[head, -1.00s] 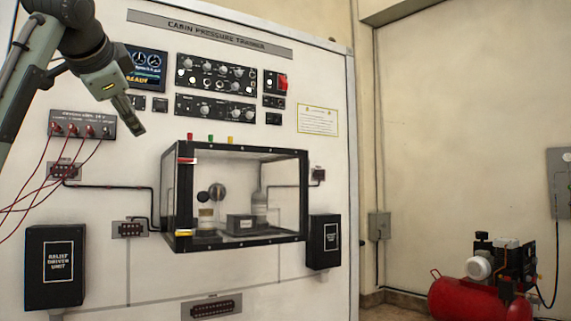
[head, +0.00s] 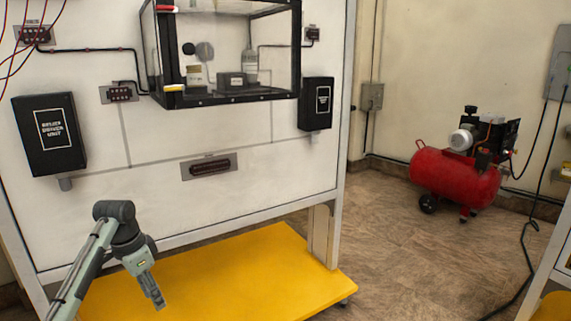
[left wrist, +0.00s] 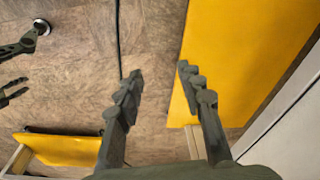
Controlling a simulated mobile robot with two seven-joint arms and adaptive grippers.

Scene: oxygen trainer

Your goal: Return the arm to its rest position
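My left arm comes in at the lower left of the head view. Its gripper (head: 152,290) points down in front of the trainer's yellow base, below the white panel. In the left wrist view the two fingers of my left gripper (left wrist: 158,70) stand wide apart with nothing between them, above the brown floor. Dark, finger-like parts at the left edge of the left wrist view look like part of my right arm's gripper (left wrist: 12,92). They are small and cut off, so their opening is unclear. The right arm does not show in the head view.
The white trainer panel (head: 150,200) carries a clear chamber (head: 228,95) and black driver boxes (head: 50,135). Its yellow base (head: 235,270) sits low in front. A red compressor (head: 455,178) stands at the back right. Brown floor (head: 400,245) lies open between.

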